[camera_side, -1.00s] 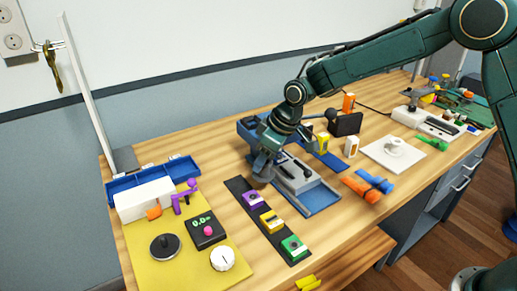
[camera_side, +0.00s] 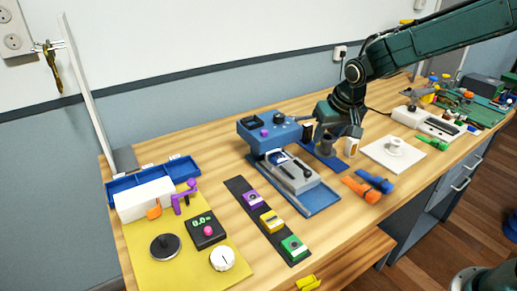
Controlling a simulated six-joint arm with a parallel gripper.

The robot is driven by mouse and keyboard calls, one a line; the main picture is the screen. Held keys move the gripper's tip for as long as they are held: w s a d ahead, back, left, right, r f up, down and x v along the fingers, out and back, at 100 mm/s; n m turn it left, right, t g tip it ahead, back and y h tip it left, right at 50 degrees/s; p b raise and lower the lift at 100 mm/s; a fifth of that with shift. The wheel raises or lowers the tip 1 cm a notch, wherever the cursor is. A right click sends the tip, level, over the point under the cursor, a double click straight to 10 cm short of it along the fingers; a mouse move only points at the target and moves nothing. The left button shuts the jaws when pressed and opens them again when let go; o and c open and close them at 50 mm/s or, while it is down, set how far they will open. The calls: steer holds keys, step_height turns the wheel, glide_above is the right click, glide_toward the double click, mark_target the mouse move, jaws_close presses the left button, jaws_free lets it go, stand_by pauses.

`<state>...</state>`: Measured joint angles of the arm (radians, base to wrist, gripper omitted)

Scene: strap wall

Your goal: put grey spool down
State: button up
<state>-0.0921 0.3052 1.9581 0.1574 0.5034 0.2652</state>
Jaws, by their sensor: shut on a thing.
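My gripper (camera_side: 329,132) points down over the blue mat (camera_side: 330,163), to the right of the blue machine. It is shut on the grey spool (camera_side: 327,144), a dark grey cylinder that looks upright between the fingers. The fingers and wrist cover part of the spool. I cannot tell whether its bottom touches the mat or hangs just above it. A white and tan block (camera_side: 351,147) stands close to the right of the gripper.
The blue machine (camera_side: 268,131) with its grey slide stands close on the left. Orange and blue pieces (camera_side: 368,186) lie in front on the right. A white plate (camera_side: 394,154) is farther right. A black strip (camera_side: 267,220) with coloured blocks lies front left.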

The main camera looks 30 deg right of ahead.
steer(key=w+a+f+n+g+y, duration=0.15)
steer(key=a+n, duration=0.45)
steer(key=a, duration=0.7)
steer(key=w+a+n+y, duration=0.25)
steer(key=a+n, duration=0.35)
steer(key=a, duration=0.7)
steer(key=s+a+f+n+g+y, duration=0.1)
steer(key=s+a+n, duration=0.3)
steer(key=a, duration=0.3)
steer(key=s+a+n+g, duration=0.2)
steer(key=s+a+n, duration=0.25)
steer(key=a, duration=0.35)
steer(key=s+a+f+n+g+y, duration=0.1)
steer(key=s+a+n, duration=0.25)
steer(key=a, duration=0.35)
steer(key=shift+n+h, duration=0.3)
steer(key=shift+n, duration=0.1)
steer(key=shift+w+d+f, duration=0.1)
steer(key=shift+w+f, duration=0.05)
steer(key=shift+f, duration=1.85)
steer(key=shift+w+f, duration=0.1)
steer(key=shift+f, duration=1.85)
steer(key=shift+f, duration=0.15)
steer(key=o, duration=1)
steer(key=shift+c, duration=0.2)
